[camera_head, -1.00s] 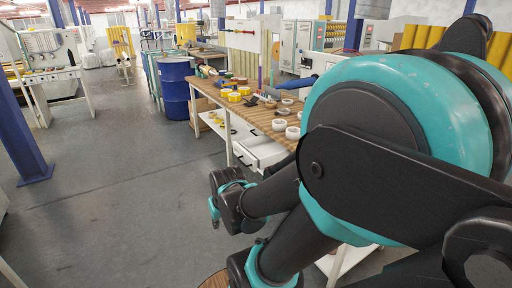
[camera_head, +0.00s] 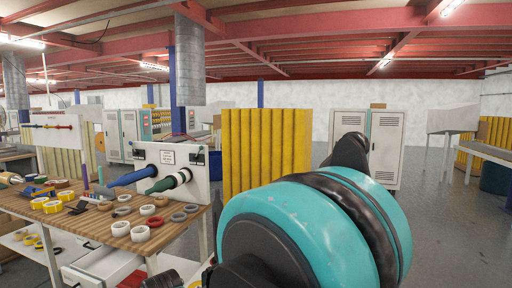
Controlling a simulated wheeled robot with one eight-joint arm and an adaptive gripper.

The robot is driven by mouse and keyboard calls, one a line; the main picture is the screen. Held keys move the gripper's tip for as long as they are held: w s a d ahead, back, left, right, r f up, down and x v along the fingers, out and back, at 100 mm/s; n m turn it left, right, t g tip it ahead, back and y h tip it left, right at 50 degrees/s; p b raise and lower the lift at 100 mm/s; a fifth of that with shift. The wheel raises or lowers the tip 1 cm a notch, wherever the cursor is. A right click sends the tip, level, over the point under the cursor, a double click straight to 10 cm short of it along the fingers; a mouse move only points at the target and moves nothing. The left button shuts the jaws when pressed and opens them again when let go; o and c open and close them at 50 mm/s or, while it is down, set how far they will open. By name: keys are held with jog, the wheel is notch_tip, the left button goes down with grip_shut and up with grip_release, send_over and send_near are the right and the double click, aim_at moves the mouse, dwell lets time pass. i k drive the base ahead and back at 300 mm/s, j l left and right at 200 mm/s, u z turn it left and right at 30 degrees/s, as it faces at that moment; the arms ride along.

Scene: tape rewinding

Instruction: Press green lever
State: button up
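A dark green lever (camera_head: 165,185) sticks out toward the left from a white panel machine (camera_head: 200,186) at the back right of the wooden workbench (camera_head: 85,230). A blue lever (camera_head: 134,177) sticks out beside it, to its left. Both are level or slightly tilted downward. My arm's large teal and black joint fills the lower right of the view, right of the machine, and is apart from the levers in the picture. A dark piece of my arm shows at the bottom edge. My gripper is not in view.
Several tape rolls, such as a red one (camera_head: 155,221) and a white one (camera_head: 140,233), lie on the bench. A white drawer (camera_head: 105,266) stands open below. Yellow corrugated panels (camera_head: 265,150) stand behind the machine. Grey cabinets (camera_head: 366,145) stand farther back, with open floor to the right.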

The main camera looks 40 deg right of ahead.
aim_at(201, 148)
jog(key=z, duration=0.9)
